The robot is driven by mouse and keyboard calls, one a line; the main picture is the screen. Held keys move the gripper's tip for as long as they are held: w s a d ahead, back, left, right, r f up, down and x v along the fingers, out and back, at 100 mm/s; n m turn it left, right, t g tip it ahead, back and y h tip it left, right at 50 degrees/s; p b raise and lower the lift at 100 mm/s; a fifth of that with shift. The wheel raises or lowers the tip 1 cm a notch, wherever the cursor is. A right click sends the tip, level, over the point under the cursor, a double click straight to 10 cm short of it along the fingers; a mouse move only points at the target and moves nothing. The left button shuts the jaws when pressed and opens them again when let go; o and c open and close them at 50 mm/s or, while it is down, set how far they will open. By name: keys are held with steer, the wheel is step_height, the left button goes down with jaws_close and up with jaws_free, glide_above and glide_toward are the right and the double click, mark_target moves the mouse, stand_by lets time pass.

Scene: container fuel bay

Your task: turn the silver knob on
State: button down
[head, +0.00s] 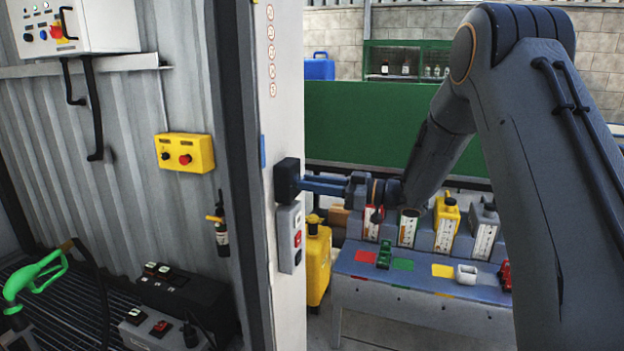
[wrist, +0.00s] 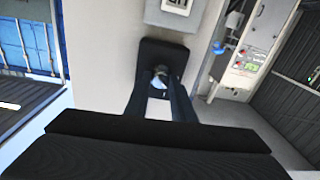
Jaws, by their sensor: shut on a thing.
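A black switch box (head: 287,180) is fixed to the white post, and it fills the middle of the wrist view (wrist: 178,52). The silver knob (wrist: 160,72) sits on its face, small and partly covered by my fingers. My gripper (head: 303,185) reaches in from the right, fingertips at the front of the box. In the wrist view my gripper (wrist: 160,88) has its two dark fingers on either side of the knob, shut on it. The knob's turn angle cannot be made out. In the head view the knob is hidden.
A grey box with a red rocker (head: 291,238) is on the post just below the black box. A blue-grey bench (head: 420,290) with canisters and coloured squares stands behind, under my arm. A yellow button box (head: 185,153) hangs on the left wall. A yellow can (head: 317,262) stands by the post.

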steer(key=m+p, duration=0.2)
steer(key=m, duration=0.3)
stand_by(0.5)
steer(key=c, duration=1.5)
jaws_free()
steer(key=shift+b+v, duration=1.25)
steer(key=shift+v, duration=2.65)
steer(key=shift+s, duration=0.1)
steer(key=shift+t, duration=0.3)
